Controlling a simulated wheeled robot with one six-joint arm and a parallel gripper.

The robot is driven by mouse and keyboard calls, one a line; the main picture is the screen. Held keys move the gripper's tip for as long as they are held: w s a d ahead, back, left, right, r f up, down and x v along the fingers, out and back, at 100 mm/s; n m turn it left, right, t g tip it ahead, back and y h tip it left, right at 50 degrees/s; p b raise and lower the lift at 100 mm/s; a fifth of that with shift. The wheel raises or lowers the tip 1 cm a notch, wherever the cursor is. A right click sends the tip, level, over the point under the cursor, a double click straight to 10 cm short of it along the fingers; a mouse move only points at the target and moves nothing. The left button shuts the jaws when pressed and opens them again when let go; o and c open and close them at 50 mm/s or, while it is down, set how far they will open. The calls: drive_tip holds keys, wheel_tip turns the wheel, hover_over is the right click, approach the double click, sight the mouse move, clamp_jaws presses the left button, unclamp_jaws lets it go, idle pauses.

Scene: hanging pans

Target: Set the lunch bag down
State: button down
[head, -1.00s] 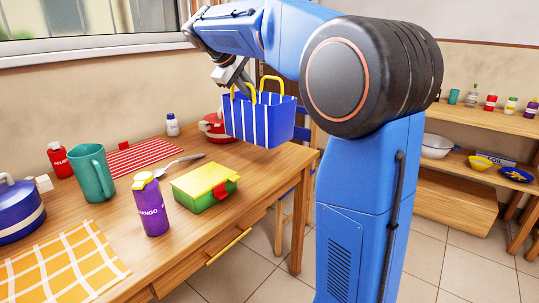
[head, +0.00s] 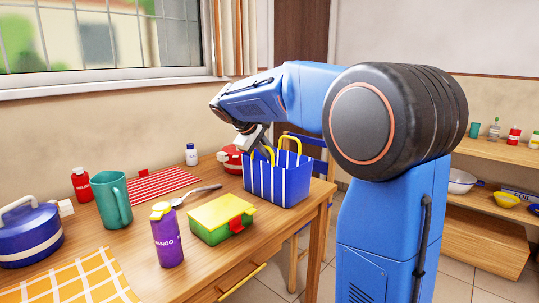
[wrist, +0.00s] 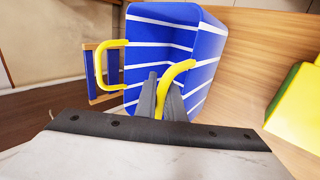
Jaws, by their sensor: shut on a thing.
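The lunch bag (head: 272,183) is blue with white stripes and two yellow handles. It is upright at the right end of the wooden table (head: 318,196). Its base is at about table level, but I cannot tell whether it touches. My gripper (head: 262,152) is above the bag, shut on one yellow handle. In the wrist view, the fingers of my gripper (wrist: 165,98) close around that near handle (wrist: 178,72). The other handle (wrist: 101,66) stands free. The open bag (wrist: 160,38) also shows there.
A green and yellow lunch box (head: 220,217) lies left of the bag. A purple bottle (head: 168,240) and spoon (head: 193,194) are farther left. A red item (head: 230,158) stands behind the bag, partly hidden. The table's right edge is close to the bag.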

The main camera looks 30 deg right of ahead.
drive_tip(key=c, duration=1.9)
unclamp_jaws()
drive_tip(key=shift+o, duration=0.2)
drive_tip(key=shift+a+r, duration=0.1)
drive_tip(key=v, duration=1.1)
drive_tip(key=shift+a+r, duration=0.15)
drive_tip(key=shift+r, duration=0.2)
drive_tip(key=shift+s, duration=0.2)
drive_tip(key=s+a+f+m+y, duration=0.1)
drive_tip(key=s+a+f+y, duration=0.1)
drive_tip(key=s+f, duration=0.7)
drive_tip(key=s+a+f+m+t+y, duration=0.1)
drive_tip(key=s+a+f+y, duration=0.1)
drive_tip(key=s+f, duration=0.7)
drive_tip(key=s+a+f+m+t+y, duration=0.1)
drive_tip(key=s+f, duration=0.7)
drive_tip(key=s, duration=0.9)
drive_tip(key=a+m+y, duration=0.1)
drive_tip(key=y, duration=0.1)
drive_tip(key=shift+s+f+y, duration=0.3)
drive_tip(key=shift+f+y, duration=0.1)
